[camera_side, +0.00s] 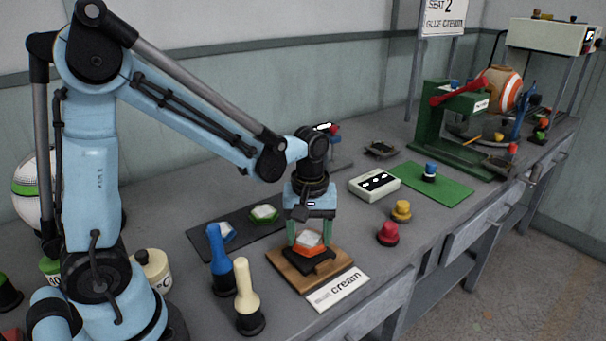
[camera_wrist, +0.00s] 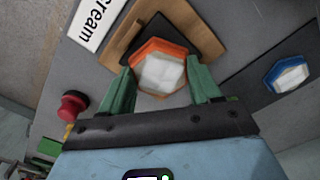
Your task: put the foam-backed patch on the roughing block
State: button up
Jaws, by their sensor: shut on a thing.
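The patch (camera_side: 309,239) is a hexagon with an orange rim and a pale, whitish face. My gripper (camera_side: 310,234) points down with its green fingers shut on the patch's two sides. In the wrist view the patch (camera_wrist: 160,72) sits between both fingertips. Below it is the roughing block, which I take to be the black pad (camera_side: 322,268) on a brown wooden board (camera_side: 290,277); the pad also shows in the wrist view (camera_wrist: 158,30). The patch is over the pad, very low; I cannot tell whether it touches. The patch hides part of the pad.
A dark mat (camera_side: 240,238) behind holds a blue-rimmed patch (camera_side: 222,232) and a green-rimmed patch (camera_side: 264,213). Blue (camera_side: 220,262) and cream (camera_side: 246,297) handled tools stand close left. A label card (camera_side: 338,289) lies in front. Red (camera_side: 388,233) and yellow (camera_side: 401,210) knobs stand right.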

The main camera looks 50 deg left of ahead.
jog(key=shift+f, duration=0.9)
jog(key=shift+f, duration=0.15)
jog(key=o, duration=1)
notch_tip(320, 180, up, 12)
jog(key=m+t, duration=0.7)
jog(key=m, duration=0.3)
send_near(309, 239)
notch_tip(309, 239, up, 3)
jog(key=shift+d+f, duration=0.15)
jog(key=shift+f, duration=0.1)
